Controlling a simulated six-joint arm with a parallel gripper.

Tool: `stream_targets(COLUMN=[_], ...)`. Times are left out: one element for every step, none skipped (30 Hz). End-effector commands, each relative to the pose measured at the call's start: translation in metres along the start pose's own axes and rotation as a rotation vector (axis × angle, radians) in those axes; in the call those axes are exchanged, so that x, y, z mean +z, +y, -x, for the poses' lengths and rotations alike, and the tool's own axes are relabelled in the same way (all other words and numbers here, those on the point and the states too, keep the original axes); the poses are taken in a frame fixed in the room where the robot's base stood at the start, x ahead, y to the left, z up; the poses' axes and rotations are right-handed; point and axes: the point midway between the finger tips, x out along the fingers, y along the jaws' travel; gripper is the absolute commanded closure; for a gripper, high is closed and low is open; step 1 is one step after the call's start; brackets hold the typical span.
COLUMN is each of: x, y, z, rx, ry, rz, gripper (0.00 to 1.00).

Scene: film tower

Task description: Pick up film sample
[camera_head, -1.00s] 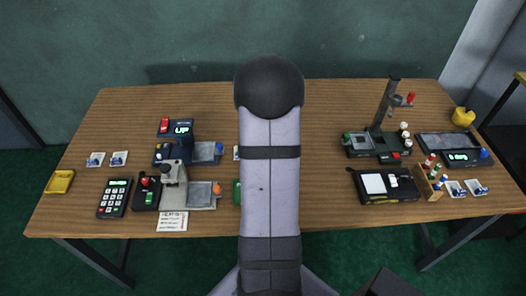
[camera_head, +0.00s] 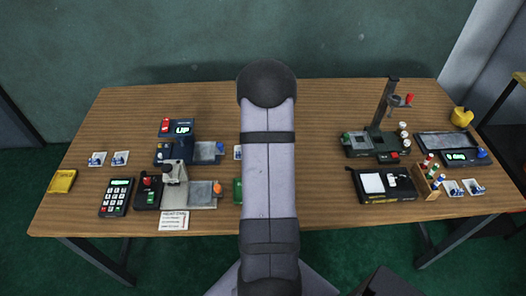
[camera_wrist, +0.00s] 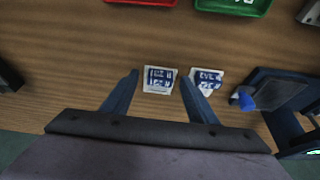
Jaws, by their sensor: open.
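Two film samples, small white squares with blue print, lie side by side on the wooden table in the wrist view. The left sample (camera_wrist: 160,79) shows between the two fingers of my gripper (camera_wrist: 159,80). The right sample (camera_wrist: 207,80) is just beyond the right finger, which partly overlaps it. My gripper is open and empty above the table. In the head view my arm hides the gripper. One film sample (camera_head: 238,152) peeks out at the left edge of my arm there. Others lie at the far left (camera_head: 97,159) and right (camera_head: 453,188).
In the wrist view, a red tray (camera_wrist: 150,2) and a green tray (camera_wrist: 232,6) lie at the top. A dark blue device (camera_wrist: 285,95) with a blue knob stands to the right. Bare wood surrounds the samples on the left.

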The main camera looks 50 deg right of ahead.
Motion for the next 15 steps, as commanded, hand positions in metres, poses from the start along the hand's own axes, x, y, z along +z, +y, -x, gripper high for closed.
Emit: stream_targets(x=[0.0,0.0,0.0,0.0,0.0,0.0001,0.0001,0.0001,0.0,0.0,0.0,0.0,0.0,-0.0001,-0.0003], y=[0.0,0.0,0.0,0.0,0.0,0.0,0.0,0.0,0.0,0.0,0.0,0.0,0.0,0.0,0.0], z=[0.0001,0.0001,0.0001,0.0002,0.0002,0.0002,0.0002,0.0002,0.0003,0.0003,0.0003,0.0003,0.0003,0.0004,0.0008], rx=[0.0,0.0,0.0,0.0,0.0,0.0,0.0,0.0,0.0,0.0,0.0,0.0,0.0,0.0,0.0], ry=[0.0,0.0,0.0,0.0,0.0,0.0,0.0,0.0,0.0,0.0,0.0,0.0,0.0,0.0,0.0], rz=[0.0,0.0,0.0,0.0,0.0,0.0,0.0,0.0,0.0,0.0,0.0,0.0,0.0,0.0,0.0], gripper=[0.47,0.54,0.64,0.71,0.78,0.88,0.91,0.91,0.91,0.91,0.91,0.91,0.91,0.91,0.91])
